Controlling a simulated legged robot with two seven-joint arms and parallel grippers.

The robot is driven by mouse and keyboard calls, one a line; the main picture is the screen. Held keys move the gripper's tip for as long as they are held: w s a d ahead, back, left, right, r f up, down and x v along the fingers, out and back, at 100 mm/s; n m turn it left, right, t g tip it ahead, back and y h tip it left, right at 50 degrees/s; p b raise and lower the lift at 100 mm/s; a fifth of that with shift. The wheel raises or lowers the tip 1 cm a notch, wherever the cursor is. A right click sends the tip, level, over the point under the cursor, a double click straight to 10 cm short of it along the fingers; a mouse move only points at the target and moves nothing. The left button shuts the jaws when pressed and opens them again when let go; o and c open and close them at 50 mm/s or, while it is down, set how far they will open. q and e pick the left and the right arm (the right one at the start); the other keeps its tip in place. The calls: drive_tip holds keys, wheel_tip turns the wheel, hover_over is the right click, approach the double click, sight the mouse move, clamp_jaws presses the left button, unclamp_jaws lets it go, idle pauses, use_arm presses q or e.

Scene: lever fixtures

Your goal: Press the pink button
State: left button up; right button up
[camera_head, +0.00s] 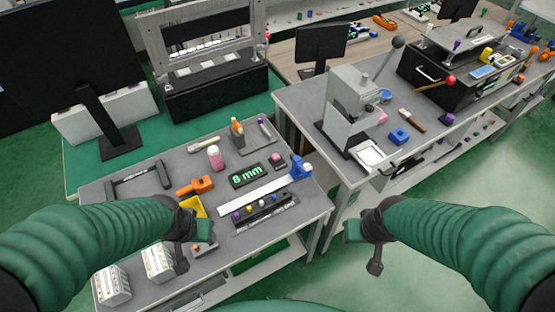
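A small dark block with a pink top, which looks like the pink button (277,157), sits on the grey left table beside the "8 mm" display. My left gripper (188,245) is over the near left part of that table, apart from the button and to its lower left. My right gripper (365,245) is in front of the gap right of the left table, apart from everything. I cannot tell whether either gripper is open or shut. Nothing shows held in them.
A grey press (350,108) stands on the right table (300,97).

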use_arm(q)
drive_tip(key=shift+a+f, duration=0.1)
drive_tip(key=shift+a, duration=0.25)
drive_tip(key=shift+c, duration=0.2)
